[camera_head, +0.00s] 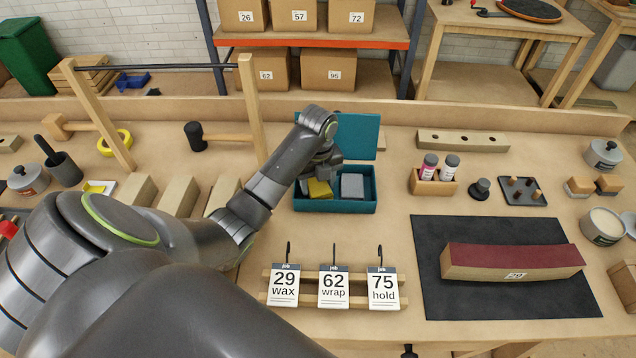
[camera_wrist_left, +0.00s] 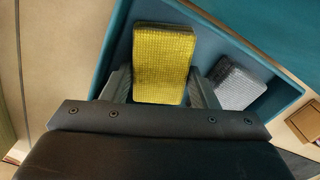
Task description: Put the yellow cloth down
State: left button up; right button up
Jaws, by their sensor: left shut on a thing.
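The yellow cloth (camera_head: 319,188) is a folded textured pad inside the left part of the teal box (camera_head: 335,205). It also shows in the left wrist view (camera_wrist_left: 162,58), between the fingers of my left gripper (camera_wrist_left: 160,88). My left gripper (camera_head: 318,172) points down into the box and is shut on the cloth. Whether the cloth touches the box floor is hard to tell. A grey cloth (camera_head: 352,186) lies in the right part of the box and shows in the left wrist view (camera_wrist_left: 236,85). My right gripper is not in view.
The box's teal lid (camera_head: 358,135) stands open behind it. Job cards on a wooden stand (camera_head: 333,287) are in front. A curved block (camera_head: 514,262) lies on a black mat (camera_head: 440,300) at right. A wooden holder with two bottles (camera_head: 432,180) stands right of the box.

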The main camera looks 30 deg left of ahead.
aim_at(318, 185)
pick_arm(q)
jog(key=shift+f, duration=0.15)
jog(key=o, duration=0.7)
notch_tip(318, 185, up, 4)
jog(key=shift+r+p, duration=0.25)
jog(key=shift+p, duration=0.15)
jog(key=shift+r+p, duration=3.9)
jog(key=shift+r, duration=0.05)
